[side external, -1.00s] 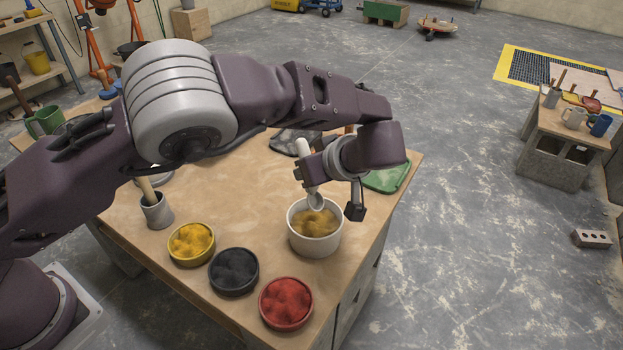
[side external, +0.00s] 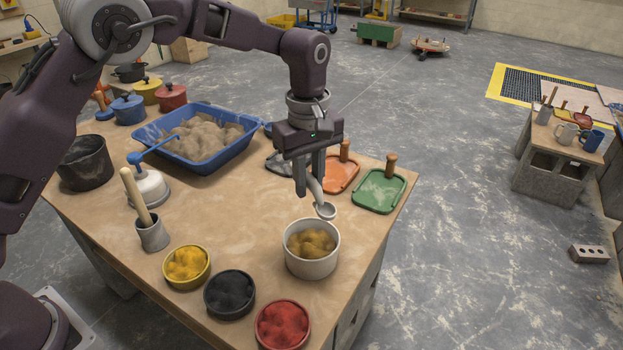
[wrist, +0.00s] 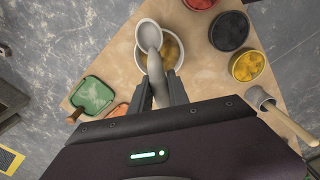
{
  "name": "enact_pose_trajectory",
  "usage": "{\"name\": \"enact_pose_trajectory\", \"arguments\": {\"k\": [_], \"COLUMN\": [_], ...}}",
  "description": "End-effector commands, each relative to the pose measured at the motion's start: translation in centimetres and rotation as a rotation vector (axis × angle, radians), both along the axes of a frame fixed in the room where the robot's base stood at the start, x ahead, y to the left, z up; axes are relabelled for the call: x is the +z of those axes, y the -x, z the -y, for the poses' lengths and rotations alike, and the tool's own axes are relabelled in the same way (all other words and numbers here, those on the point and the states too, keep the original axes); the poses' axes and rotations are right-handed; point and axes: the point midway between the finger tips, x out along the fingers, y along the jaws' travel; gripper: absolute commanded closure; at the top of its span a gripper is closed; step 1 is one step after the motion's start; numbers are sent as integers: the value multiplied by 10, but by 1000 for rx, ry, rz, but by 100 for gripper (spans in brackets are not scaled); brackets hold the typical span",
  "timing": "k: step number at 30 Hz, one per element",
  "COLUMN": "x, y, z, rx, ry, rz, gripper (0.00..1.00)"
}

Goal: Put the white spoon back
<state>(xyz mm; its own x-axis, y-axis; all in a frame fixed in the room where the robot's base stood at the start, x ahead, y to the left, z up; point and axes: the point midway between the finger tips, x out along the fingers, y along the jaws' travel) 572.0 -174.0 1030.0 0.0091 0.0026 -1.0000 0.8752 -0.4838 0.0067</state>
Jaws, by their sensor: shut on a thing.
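The white spoon (side external: 322,201) is held in my gripper (side external: 309,185), which is shut on its handle and points down. The spoon is tilted, with its bowl low and to the right, above the white tub (side external: 312,267) of tan-yellow mortar. It hangs clear of the tub in the side view. In the wrist view the spoon (wrist: 149,42) covers part of the white tub (wrist: 138,58), and its bowl looks empty. The upper handle is hidden between the fingers.
Yellow (side external: 187,265), black (side external: 229,293) and red (side external: 282,324) tubs line the front edge. A grey cup with a wooden-handled tool (side external: 152,234) stands left. A blue tray (side external: 178,153) of sand is at the back.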

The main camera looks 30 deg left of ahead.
Motion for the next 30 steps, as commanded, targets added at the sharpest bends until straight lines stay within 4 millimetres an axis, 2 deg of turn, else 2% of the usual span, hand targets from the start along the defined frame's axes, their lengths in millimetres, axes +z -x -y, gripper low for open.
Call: {"name": "enact_pose_trajectory", "arguments": {"k": [5,7,12,15,20,30], "x": [-42,-64,-111,-128,-139,-151], "y": [-8,-8,5,14,22,22], "z": [-57,-87,-157,-185,-202,-202], "rx": [137,210,387,457,506,506], "ry": [5,6,5,0,-4,-5], "rz": [-10,-10,-8,-3,0,1], "gripper": [100,100,100,100,100,100]}}
